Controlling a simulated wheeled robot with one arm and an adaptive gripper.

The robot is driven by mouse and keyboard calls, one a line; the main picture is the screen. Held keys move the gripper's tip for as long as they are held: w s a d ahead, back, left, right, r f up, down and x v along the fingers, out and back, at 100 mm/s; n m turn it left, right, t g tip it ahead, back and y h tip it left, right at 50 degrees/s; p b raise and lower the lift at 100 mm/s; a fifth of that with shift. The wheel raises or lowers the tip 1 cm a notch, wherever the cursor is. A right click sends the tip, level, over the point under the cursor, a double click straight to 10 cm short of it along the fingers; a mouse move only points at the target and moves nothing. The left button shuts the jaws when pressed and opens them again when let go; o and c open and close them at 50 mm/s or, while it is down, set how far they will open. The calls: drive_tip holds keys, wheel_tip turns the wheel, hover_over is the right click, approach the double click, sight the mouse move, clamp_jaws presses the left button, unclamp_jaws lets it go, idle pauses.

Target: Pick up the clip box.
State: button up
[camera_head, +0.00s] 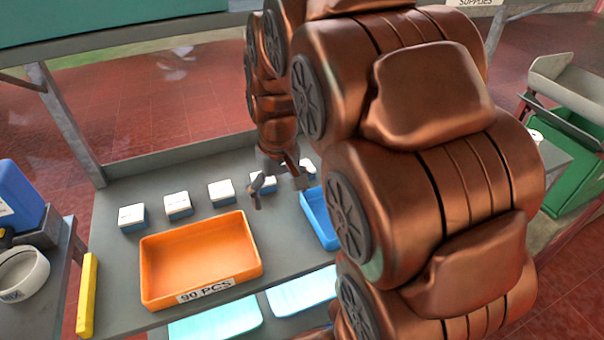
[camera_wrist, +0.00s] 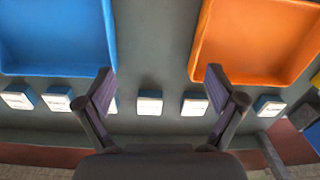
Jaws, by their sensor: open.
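Several small white-topped blue boxes stand in a row on the grey table. Their labels are too small to read, so I cannot tell which is the clip box. In the head view, one box (camera_head: 132,218) is at the left end and another (camera_head: 221,192) is left of my gripper (camera_head: 279,193). My gripper is open and empty above the row, partly hiding a box (camera_head: 261,183). In the wrist view, a box (camera_wrist: 149,103) shows between the spread fingers of my gripper (camera_wrist: 160,80).
An orange tray (camera_head: 255,262) labelled "90 PCS" and a blue tray (camera_head: 330,240) stand in front of the row, both empty where visible. A yellow bar (camera_head: 87,295) lies at the table's left edge. Grey table shows between the trays.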

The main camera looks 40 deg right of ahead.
drive_tip(key=shift+m+t+h, duration=0.3)
drive_tip(key=shift+m+t, duration=0.2)
drive_tip(key=shift+t, duration=0.3)
drive_tip(key=w+d+f, duration=0.1)
drive_tip(key=w+d, duration=0.3)
drive_tip(key=d, duration=0.1)
drive_tip(key=w+d+f+b, duration=0.1)
drive_tip(key=w+d+f, duration=0.1)
drive_tip(key=w+d, duration=0.3)
drive_tip(key=w+d+f+b, duration=0.1)
drive_tip(key=w+d+f, duration=0.1)
drive_tip(key=w+d, duration=0.3)
drive_tip(key=shift+d+f, duration=0.2)
drive_tip(key=shift+d, duration=0.6)
drive_tip(key=shift+w+d+f+p, duration=0.15)
drive_tip(key=shift+f+p, duration=0.4)
drive_tip(key=shift+f, duration=0.75)
drive_tip(key=shift+w+d+f+p, duration=0.15)
drive_tip(key=shift+f+p, duration=0.45)
drive_tip(key=shift+f, duration=0.65)
drive_tip(key=shift+w+f+p, duration=0.25)
drive_tip(key=shift+f+p, duration=0.3)
drive_tip(key=shift+f, duration=0.75)
drive_tip(key=c, duration=1.2)
drive_tip(key=shift+c, duration=0.2)
